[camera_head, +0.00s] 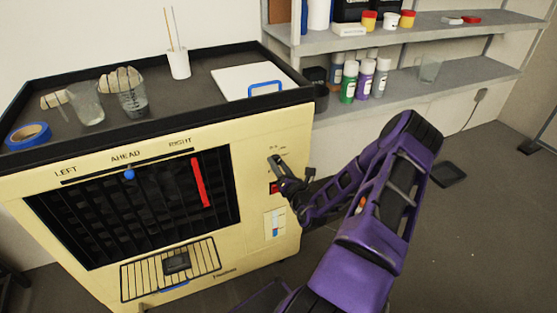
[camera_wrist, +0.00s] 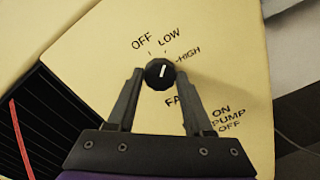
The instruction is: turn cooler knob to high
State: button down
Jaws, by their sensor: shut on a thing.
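The cooler (camera_head: 262,215) is a cream cabinet with a black grille. Its black round knob (camera_wrist: 160,74) shows in the wrist view, below the printed marks OFF, LOW and HIGH. The knob's white line points up, roughly towards LOW. My gripper (camera_wrist: 160,76) has one finger on each side of the knob and is shut on it. In the head view my gripper (camera_head: 276,165) is at the upper right of the cooler's front, and it hides the knob there. The FAN label is partly covered by a finger.
A red switch (camera_head: 274,188) sits just below my gripper, and a pump label shows beside the right finger. The cooler's top holds glass beakers (camera_head: 131,98), blue tape (camera_head: 28,136) and a white board (camera_head: 240,82). Shelves with bottles (camera_head: 365,80) stand behind.

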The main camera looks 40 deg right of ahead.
jog(key=m+p, duration=0.2)
jog(key=m, duration=0.2)
jog(key=shift+m, duration=2.2)
jog(key=shift+c, duration=1.5)
grip_release()
jog(key=shift+s, duration=0.1)
jog(key=v, duration=1.7)
jog(key=shift+s, duration=0.15)
